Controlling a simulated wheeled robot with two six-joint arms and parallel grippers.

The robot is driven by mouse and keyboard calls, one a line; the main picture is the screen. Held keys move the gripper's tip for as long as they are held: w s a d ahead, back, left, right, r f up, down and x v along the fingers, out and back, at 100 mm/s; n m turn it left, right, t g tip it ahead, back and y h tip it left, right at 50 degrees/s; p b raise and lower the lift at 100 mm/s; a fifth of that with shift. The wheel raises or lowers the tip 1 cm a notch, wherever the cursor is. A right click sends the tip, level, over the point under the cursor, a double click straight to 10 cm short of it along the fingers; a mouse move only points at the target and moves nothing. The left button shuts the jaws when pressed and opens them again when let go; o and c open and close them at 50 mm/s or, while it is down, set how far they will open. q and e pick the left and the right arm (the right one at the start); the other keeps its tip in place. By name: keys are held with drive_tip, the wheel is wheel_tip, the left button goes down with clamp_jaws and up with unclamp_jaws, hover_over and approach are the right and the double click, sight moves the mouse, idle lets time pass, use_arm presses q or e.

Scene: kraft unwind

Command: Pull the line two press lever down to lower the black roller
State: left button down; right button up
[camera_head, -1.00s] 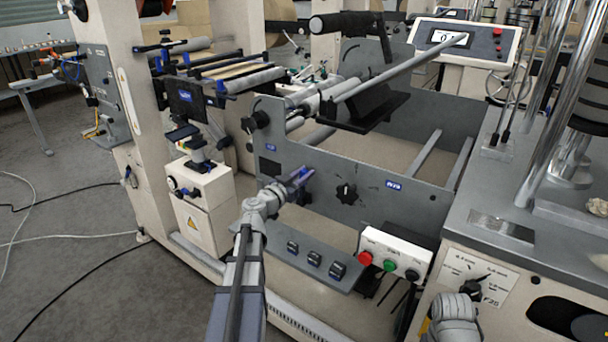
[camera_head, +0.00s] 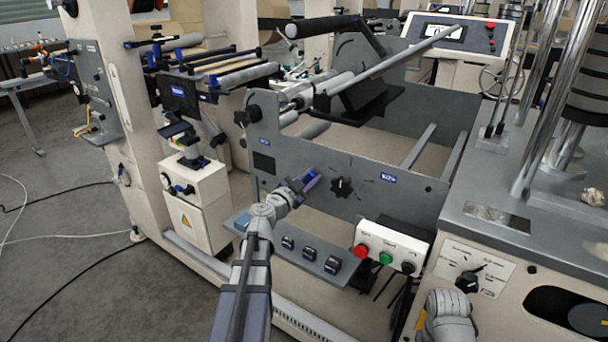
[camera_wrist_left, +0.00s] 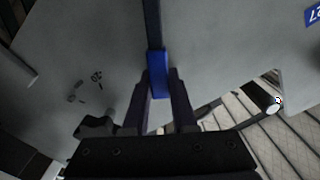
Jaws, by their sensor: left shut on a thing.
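My left gripper (camera_head: 313,179) is at the grey side panel, left of a black star knob. In the left wrist view its two dark fingers (camera_wrist_left: 160,90) are closed on the blue grip (camera_wrist_left: 158,72) of the press lever. The lever's dark bar (camera_wrist_left: 152,22) runs up from the grip to the top edge of that view. In the head view the lever is mostly hidden by the gripper. The black roller (camera_head: 320,25) is at the top of the frame, held on dark arms above a long metal bar. My right gripper is not in view.
The grey side panel (camera_head: 400,197) carries the black star knob (camera_head: 342,187). A box with red, green and black buttons (camera_head: 388,248) sits below right. A shelf with several small switches (camera_head: 300,247) lies under my left arm. Grey floor is open at left.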

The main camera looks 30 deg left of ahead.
sight(332, 199)
use_arm(q)
drive_tip(key=d+f+m+b, duration=0.3)
drive_tip(key=d+f+m, duration=0.1)
drive_tip(key=m, duration=0.1)
drive_tip(key=shift+s+f+m+b, duration=0.2)
drive_tip(key=shift+m+b, duration=0.1)
drive_tip(key=shift+b, duration=0.1)
drive_tip(key=f+m+b, duration=0.1)
drive_tip(key=d+f+m+b, duration=0.1)
drive_tip(key=m, duration=0.1)
drive_tip(key=shift+f, duration=0.15)
drive_tip(key=shift+d+f+m+b, duration=0.2)
drive_tip(key=shift+f+m+b, duration=0.55)
drive_tip(key=shift+m+b, duration=0.15)
drive_tip(key=c, duration=0.7)
unclamp_jaws()
